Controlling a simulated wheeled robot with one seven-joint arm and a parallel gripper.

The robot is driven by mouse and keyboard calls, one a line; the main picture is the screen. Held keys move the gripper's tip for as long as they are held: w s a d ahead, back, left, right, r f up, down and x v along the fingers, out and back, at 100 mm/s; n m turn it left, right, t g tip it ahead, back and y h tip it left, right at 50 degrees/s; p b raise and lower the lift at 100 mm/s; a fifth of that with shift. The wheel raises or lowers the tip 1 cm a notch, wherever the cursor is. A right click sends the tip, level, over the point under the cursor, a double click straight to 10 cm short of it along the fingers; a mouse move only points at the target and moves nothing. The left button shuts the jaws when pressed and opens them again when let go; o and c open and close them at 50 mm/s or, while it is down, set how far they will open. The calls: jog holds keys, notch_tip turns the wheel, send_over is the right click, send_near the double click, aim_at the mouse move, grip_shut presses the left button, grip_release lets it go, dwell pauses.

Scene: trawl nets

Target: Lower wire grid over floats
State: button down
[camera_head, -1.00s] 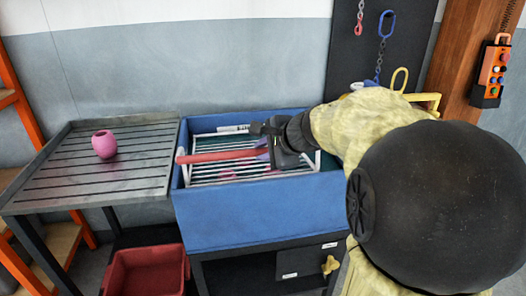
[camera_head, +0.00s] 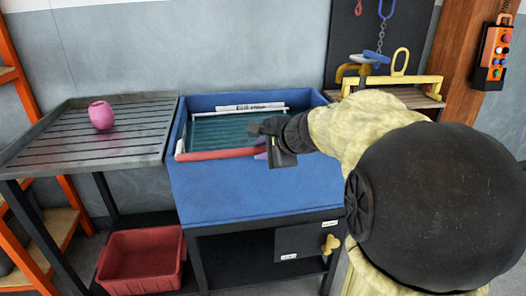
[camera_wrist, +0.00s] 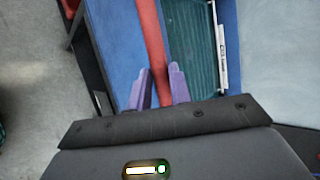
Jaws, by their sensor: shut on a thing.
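The wire grid (camera_head: 246,112) has a white edge along the back and a red bar (camera_head: 212,154) along the front. It lies low in the blue tub (camera_head: 245,195), with the red bar near the tub's front wall. My gripper (camera_head: 262,150) is at the right part of this bar. In the wrist view, the purple fingertips (camera_wrist: 158,88) of my gripper sit on either side of the red bar (camera_wrist: 155,45), shut on it. A pink float (camera_head: 101,115) stands on the slatted table. No floats show clearly inside the tub; my gripper hides part of it.
The slatted metal table (camera_head: 75,150) adjoins the tub on the left. A red crate (camera_head: 142,262) is below, left of the tub's stand. A yellow-handled item (camera_head: 400,80) and a hanging chain with a blue hook (camera_head: 386,10) are at the back right. An orange control box (camera_head: 493,62) hangs on a post.

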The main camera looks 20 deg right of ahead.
jog(key=f, duration=0.2)
jog(key=shift+s+f+g, duration=0.3)
jog(key=shift+s, duration=0.1)
jog(key=c, duration=1.3)
grip_release()
jog(key=shift+w, duration=0.1)
jog(key=shift+r, duration=0.1)
jog(key=p+v, duration=0.8)
jog(key=v, duration=0.9)
jog(key=shift+r, duration=0.3)
